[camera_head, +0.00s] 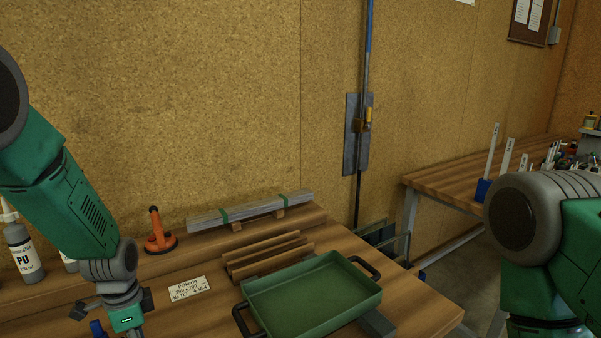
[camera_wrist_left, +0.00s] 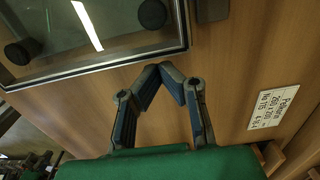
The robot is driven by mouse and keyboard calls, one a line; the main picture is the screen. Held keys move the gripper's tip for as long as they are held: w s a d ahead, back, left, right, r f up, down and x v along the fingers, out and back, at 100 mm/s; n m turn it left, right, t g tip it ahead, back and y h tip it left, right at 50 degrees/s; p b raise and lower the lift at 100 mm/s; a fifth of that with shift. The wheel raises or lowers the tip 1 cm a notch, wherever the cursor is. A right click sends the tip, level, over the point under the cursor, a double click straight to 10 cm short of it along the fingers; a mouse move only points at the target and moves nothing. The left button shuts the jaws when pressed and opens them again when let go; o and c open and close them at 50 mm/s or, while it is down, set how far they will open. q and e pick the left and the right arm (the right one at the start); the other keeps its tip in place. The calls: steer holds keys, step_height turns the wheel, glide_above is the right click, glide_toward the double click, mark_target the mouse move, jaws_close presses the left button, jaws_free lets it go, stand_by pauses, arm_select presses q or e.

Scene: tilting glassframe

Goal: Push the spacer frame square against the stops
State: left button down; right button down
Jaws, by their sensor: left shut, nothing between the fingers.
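In the left wrist view, a glass pane with a grey, dark-edged border (camera_wrist_left: 120,65) lies at the upper left on the wooden bench. I cannot clearly tell the spacer frame from this border. Dark round pads (camera_wrist_left: 153,13) show at the pane, and a black block (camera_wrist_left: 211,9) sits just right of its corner; I cannot tell which are stops. My left gripper (camera_wrist_left: 168,72) is shut and empty, its fingertips close to the pane's near edge by the corner; touching cannot be told. In the head view its wrist (camera_head: 122,300) reaches the bottom edge. My right gripper is out of view.
A green tray (camera_head: 312,292) stands on the bench, with brown strips (camera_head: 265,255) behind it. A paper label (camera_head: 189,289) lies left of it. An orange suction lifter (camera_head: 159,232), a PU bottle (camera_head: 22,252) and a bundle of grey bars (camera_head: 250,211) stand at the back.

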arm_select(q)
steer(key=shift+s+a, duration=0.3)
steer(key=shift+a, duration=0.2)
stand_by(0.7)
steer(key=shift+w+d, duration=0.1)
steer(key=shift+w+d+p, duration=0.3)
steer(key=shift+d+p, duration=0.15)
steer(key=shift+d, duration=0.1)
step_height(320, 180, up, 7)
steer(key=p, duration=0.6)
stand_by(0.4)
